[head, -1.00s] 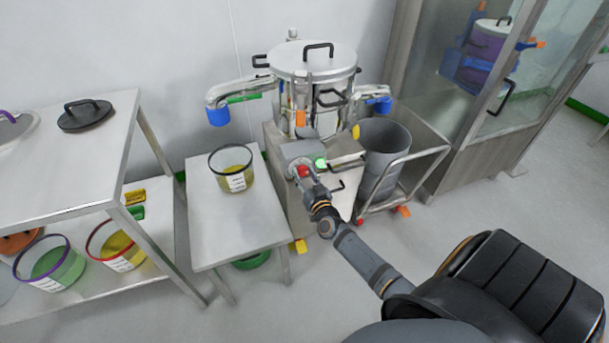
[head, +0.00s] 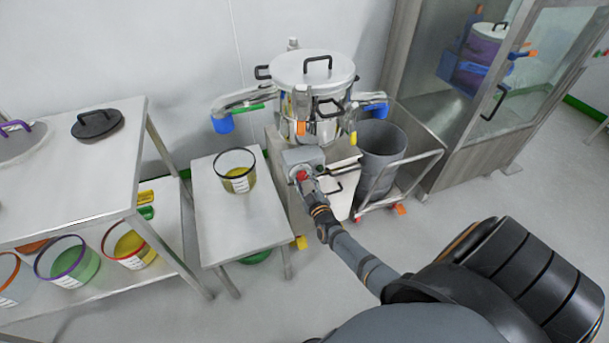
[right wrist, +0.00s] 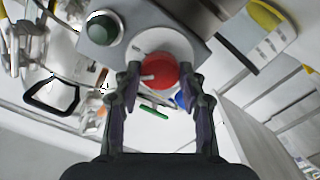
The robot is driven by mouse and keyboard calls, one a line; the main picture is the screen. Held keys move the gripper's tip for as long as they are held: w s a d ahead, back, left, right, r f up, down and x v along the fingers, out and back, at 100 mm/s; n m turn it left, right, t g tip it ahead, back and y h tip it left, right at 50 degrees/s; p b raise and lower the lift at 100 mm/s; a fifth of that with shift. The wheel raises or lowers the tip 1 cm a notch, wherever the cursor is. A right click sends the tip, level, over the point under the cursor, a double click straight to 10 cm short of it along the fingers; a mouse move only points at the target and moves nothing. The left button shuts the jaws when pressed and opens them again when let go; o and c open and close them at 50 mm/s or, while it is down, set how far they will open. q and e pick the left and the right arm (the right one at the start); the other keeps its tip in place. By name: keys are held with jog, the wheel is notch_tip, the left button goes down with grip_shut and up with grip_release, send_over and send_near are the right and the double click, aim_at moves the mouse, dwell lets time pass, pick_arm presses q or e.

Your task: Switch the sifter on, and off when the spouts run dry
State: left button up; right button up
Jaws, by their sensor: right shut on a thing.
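The sifter (head: 312,70) is a round steel machine with a lidded top. Its left spout (head: 222,123) has a blue end, with no visible stream, above a clear tub (head: 235,171) of yellow material. Its right spout (head: 374,110) also has a blue end, above a grey bin (head: 382,155). My right gripper (head: 305,180) is at the grey control box (head: 303,157). In the right wrist view its fingers (right wrist: 158,82) are shut on the red knob (right wrist: 163,71). Beside the knob, the green lamp (right wrist: 104,28) looks dark. My left gripper is out of view.
The tub stands on a low steel table (head: 240,220). A wheeled cart (head: 425,165) carries the grey bin. A glass-doored cabinet (head: 500,100) stands at the right.

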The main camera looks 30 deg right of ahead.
jog(key=n+p, duration=0.2)
jog(key=n, duration=0.2)
jog(key=shift+r, duration=0.1)
jog(key=n+p, duration=0.1)
jog(key=n, duration=0.4)
jog(key=shift+p, duration=0.3)
jog(key=shift+f, duration=0.2)
jog(key=o, duration=1.2)
jog(key=shift+c, duration=0.2)
jog(key=v, duration=1.2)
